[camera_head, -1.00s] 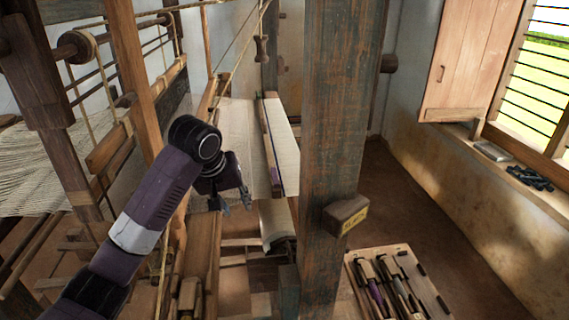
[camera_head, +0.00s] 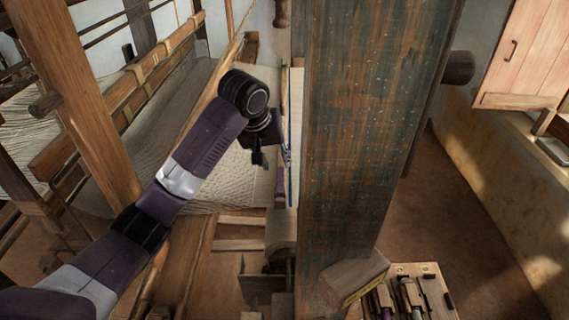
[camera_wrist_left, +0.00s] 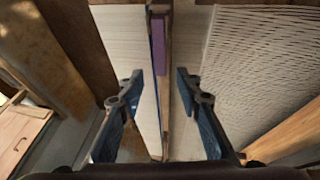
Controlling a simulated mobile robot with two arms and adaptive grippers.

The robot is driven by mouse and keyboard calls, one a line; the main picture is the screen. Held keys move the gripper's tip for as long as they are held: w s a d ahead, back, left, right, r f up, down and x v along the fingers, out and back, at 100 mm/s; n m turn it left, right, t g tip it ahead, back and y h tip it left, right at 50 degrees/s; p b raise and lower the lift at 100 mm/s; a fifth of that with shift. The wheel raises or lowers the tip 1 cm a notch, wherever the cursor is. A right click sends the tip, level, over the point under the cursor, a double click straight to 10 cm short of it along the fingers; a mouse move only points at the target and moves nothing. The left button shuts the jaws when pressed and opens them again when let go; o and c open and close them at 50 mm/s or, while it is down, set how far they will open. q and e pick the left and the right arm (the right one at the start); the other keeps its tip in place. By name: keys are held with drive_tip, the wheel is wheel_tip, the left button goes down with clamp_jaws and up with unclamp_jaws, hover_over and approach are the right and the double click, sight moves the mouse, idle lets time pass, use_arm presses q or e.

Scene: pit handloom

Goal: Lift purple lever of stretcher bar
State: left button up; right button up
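The stretcher bar (camera_wrist_left: 166,100) lies lengthwise over the pale woven cloth in the left wrist view. Its purple lever (camera_wrist_left: 158,45) lies along the bar near the top of that view, beyond my fingertips. In the head view a purple part of the lever (camera_head: 281,188) shows beside the post, which hides part of the bar. My left gripper (camera_wrist_left: 160,92) is open, with one blue-padded finger on either side of the bar and nothing between them but the bar below. In the head view the left gripper (camera_head: 272,158) hangs over the cloth. My right gripper is not in view.
Loom beams (camera_head: 90,110) stand to the left. A board of tools (camera_head: 430,290) is at lower right. Floor (camera_head: 440,215) beyond the post is clear.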

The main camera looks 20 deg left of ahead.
sight(280, 174)
use_arm(q)
drive_tip(key=shift+s+f+p, duration=0.25)
drive_tip(key=shift+f+p, duration=0.3)
drive_tip(key=shift+f, duration=0.35)
drive_tip(key=x, duration=0.2)
drive_tip(key=shift+w+d+f+p, duration=0.15)
drive_tip(key=shift+w+f+p, duration=0.15)
drive_tip(key=shift+w+p, duration=0.05)
drive_tip(key=shift+x, duration=0.9)
drive_tip(key=shift+r, duration=0.1)
drive_tip(key=shift+c, duration=1.2)
clamp_jaws()
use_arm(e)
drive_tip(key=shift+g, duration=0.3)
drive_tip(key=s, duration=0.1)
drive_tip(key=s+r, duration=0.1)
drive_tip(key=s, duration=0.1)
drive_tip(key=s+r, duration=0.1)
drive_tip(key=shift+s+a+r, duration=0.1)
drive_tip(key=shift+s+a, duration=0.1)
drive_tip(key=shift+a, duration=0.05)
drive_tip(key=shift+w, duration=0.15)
